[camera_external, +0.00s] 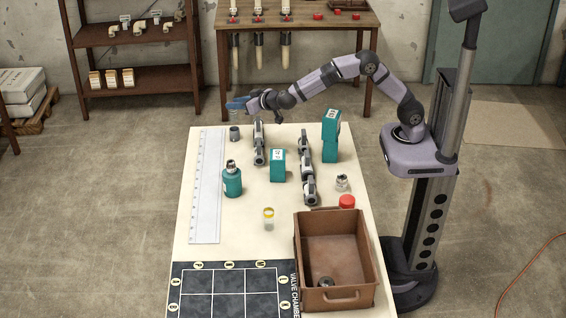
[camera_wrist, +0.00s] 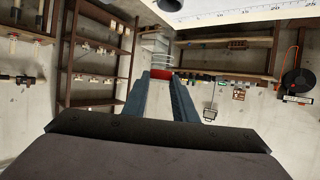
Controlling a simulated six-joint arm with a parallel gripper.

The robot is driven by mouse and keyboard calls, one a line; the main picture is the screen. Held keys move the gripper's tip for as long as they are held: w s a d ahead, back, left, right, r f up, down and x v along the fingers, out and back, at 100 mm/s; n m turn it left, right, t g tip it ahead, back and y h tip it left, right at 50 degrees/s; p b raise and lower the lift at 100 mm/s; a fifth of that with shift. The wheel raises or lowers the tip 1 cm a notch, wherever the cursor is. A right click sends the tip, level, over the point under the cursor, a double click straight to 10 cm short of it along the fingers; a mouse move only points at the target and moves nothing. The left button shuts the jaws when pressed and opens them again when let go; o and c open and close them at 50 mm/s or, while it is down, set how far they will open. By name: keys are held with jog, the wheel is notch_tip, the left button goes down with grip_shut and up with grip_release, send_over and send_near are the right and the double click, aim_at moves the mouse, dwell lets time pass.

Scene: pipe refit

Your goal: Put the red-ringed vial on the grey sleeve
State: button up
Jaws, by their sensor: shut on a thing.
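The red-ringed vial (camera_wrist: 157,56) is clear, with a red band (camera_wrist: 162,74) at the fingertips. My gripper (camera_wrist: 163,76) is shut on it at the band. In the external view my gripper (camera_external: 238,104) is past the table's far left corner, with the pale, faint vial (camera_external: 235,116) under its blue fingers. The grey sleeve (camera_external: 234,133) stands on the table just below it in the picture. The sleeve's edge (camera_wrist: 170,5) seems to show at the top of the wrist view, apart from the vial.
A white ruler (camera_external: 206,185) lies along the left edge. A teal bottle (camera_external: 232,182), teal boxes (camera_external: 277,165), grey pipe fittings (camera_external: 308,170) and a yellow-capped vial (camera_external: 268,219) stand on the table. A brown bin (camera_external: 335,255) and black grid mat (camera_external: 228,290) are at the near end.

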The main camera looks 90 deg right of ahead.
aim_at(236, 111)
jog(key=shift+f, duration=1.85)
jog(key=shift+f, duration=0.25)
jog(key=o, duration=1)
jog(key=shift+o, duration=0.2)
jog(key=shift+r, duration=0.2)
jog(key=shift+r+p, duration=0.2)
jog(key=shift+p, duration=0.2)
jog(key=b+v, duration=0.3)
jog(key=v, duration=0.9)
jog(key=shift+f+b, duration=0.2)
jog(key=shift+b, duration=0.15)
